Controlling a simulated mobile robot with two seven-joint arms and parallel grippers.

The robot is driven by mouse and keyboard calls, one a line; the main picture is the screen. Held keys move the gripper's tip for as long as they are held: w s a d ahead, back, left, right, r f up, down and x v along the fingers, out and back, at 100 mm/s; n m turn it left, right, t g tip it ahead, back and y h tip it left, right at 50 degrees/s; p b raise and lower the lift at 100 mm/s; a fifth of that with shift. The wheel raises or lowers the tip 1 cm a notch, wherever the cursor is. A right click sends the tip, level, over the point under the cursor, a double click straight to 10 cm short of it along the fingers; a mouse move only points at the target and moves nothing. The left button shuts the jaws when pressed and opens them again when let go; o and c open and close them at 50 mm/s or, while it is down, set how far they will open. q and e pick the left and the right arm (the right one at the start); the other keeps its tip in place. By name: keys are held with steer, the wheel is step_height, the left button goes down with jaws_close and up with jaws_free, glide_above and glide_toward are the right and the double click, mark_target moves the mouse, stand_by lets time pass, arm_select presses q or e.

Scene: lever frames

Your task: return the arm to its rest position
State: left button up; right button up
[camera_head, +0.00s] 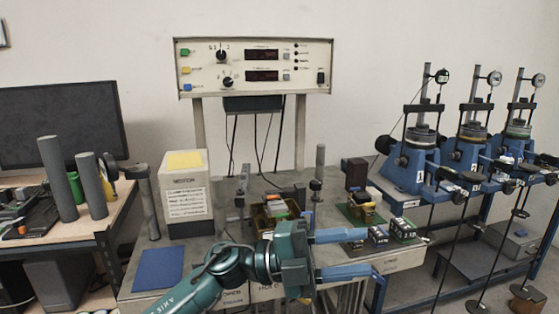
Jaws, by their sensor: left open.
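My left arm, teal, comes in from the bottom and reaches over the front of the grey bench (205,254). My left gripper (368,252) points to the right, with its two blue fingers spread apart. My right gripper is out of view.
A white labelled box (188,205) and a blue pad (158,269) are on the bench's left. A control panel (255,66) stands behind. Blue test stands with dial gauges (412,165) are at the right. A side table with grey cylinders (58,178) and a monitor (62,125) is at the left.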

arm_select(q)
steer(key=w+a+f+n+t+y, duration=0.1)
steer(key=a+f+n+t+y, duration=0.4)
steer(key=a+f+n+t, duration=0.6)
steer(key=a+f+n+t+y, duration=0.45)
steer(key=f+n+t, duration=0.35)
steer(key=n, duration=0.7)
steer(key=s+a+f+n+g+y, duration=0.3)
steer(key=s+a+f, duration=0.1)
steer(key=s+f, duration=0.3)
steer(key=s+a+f+n+g+y, duration=0.3)
steer(key=s+a+f+y, duration=0.1)
steer(key=s+f, duration=0.4)
steer(key=shift+s+a+f+n+p, duration=0.15)
steer(key=shift+a+f+n+p, duration=0.15)
steer(key=shift+a+f+p, duration=0.35)
steer(key=shift+d+f, duration=0.1)
steer(key=shift+d, duration=0.05)
